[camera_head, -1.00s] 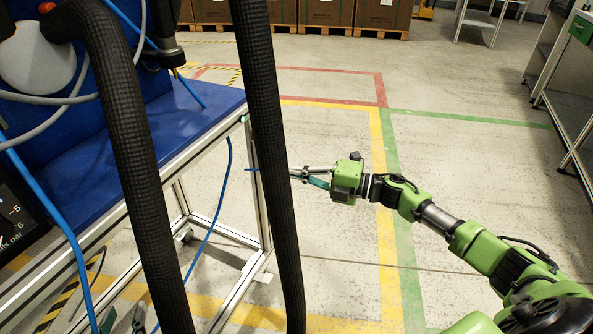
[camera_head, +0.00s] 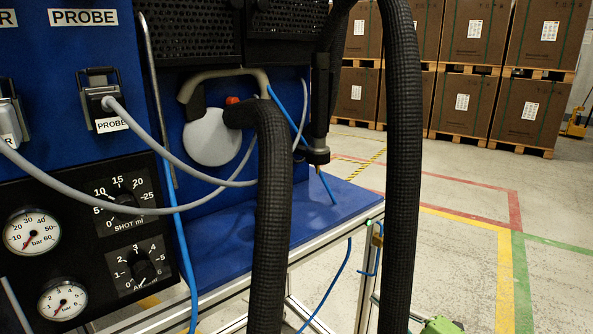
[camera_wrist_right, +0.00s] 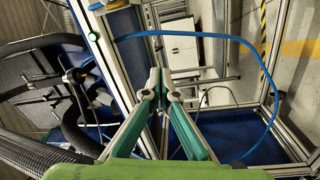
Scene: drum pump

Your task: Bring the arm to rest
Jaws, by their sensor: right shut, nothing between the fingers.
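My right gripper shows in the wrist view (camera_wrist_right: 158,76), with its two grey and teal fingers brought together at the tips. It is shut and empty. In that view it points toward the metal frame (camera_wrist_right: 97,52) of the blue bench, with a blue hose crossing beyond the fingers. In the head view only a small green piece of my right arm (camera_head: 441,326) shows at the bottom edge, beside the thick black hose. Most of that arm is out of the picture. My left gripper is not in view.
Thick black hoses (camera_head: 275,220) hang in front of the blue bench (camera_head: 232,250). A panel with dials and probe plugs (camera_head: 105,112) stands at left. Stacked boxes (camera_head: 478,32) on pallets stand at the back. Floor at right is open, with coloured lines.

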